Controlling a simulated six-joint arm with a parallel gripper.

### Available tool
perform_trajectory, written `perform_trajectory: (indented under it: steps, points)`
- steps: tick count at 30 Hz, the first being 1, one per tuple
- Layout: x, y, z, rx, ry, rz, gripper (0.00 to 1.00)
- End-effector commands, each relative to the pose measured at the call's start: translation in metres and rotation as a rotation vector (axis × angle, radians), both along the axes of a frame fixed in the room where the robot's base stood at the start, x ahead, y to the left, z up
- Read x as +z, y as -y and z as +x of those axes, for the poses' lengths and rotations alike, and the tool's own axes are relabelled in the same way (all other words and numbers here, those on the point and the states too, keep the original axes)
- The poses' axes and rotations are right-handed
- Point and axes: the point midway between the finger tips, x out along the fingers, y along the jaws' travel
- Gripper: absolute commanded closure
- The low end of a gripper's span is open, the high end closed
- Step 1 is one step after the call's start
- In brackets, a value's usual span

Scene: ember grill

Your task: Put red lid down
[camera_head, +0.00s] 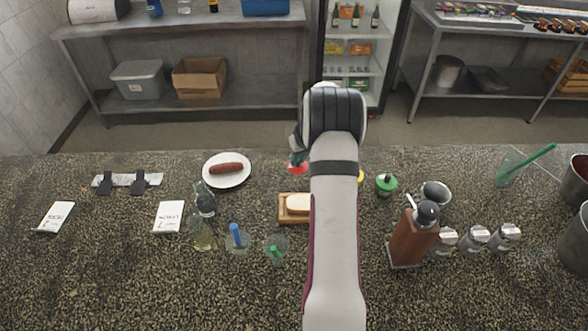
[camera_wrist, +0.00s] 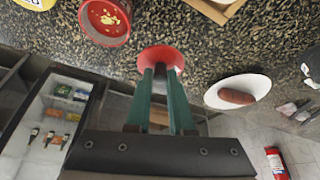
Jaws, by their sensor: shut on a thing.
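The red lid (camera_head: 297,168) is at the far edge of the counter, just right of the plate; it also shows in the wrist view (camera_wrist: 174,56). My gripper (camera_wrist: 160,72) has green fingers and is shut on the lid. In the head view my gripper (camera_head: 299,156) is partly hidden by my own arm. I cannot tell whether the lid touches the counter. A red round container (camera_wrist: 122,36), open at the top with yellow bits inside, stands beside the lid in the wrist view. My arm hides it in the head view.
A white plate (camera_head: 241,180) with a sausage (camera_head: 226,168) lies left of the lid. A wooden tray (camera_head: 284,212) with a pale block is nearer. A green-topped container (camera_head: 386,184) stands right of my arm. The counter's far edge is close to the lid.

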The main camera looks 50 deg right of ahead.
Motion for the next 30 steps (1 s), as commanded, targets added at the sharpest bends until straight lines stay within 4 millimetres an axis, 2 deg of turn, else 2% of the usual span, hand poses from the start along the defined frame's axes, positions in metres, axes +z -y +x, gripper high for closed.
perform_trajectory:
  steps: [3, 5, 11, 20, 21, 24, 25, 30]
  points:
    - [-0.009, -0.004, 0.014, 0.001, 0.0, 0.0, 1.0]
    - [-0.015, -0.005, 0.015, 0.0, -0.001, 0.0, 1.0]
    - [-0.049, -0.005, 0.015, -0.002, -0.002, 0.001, 1.0]
    - [-0.052, -0.004, 0.014, -0.002, -0.001, -0.001, 1.0]
    - [-0.052, -0.004, 0.014, -0.002, -0.001, -0.001, 0.72]
    - [-0.051, -0.004, 0.014, -0.002, -0.001, -0.001, 0.54]
    - [-0.051, -0.004, 0.014, -0.002, -0.001, -0.001, 0.49]
    - [-0.051, -0.004, 0.014, -0.002, -0.001, -0.001, 0.49]
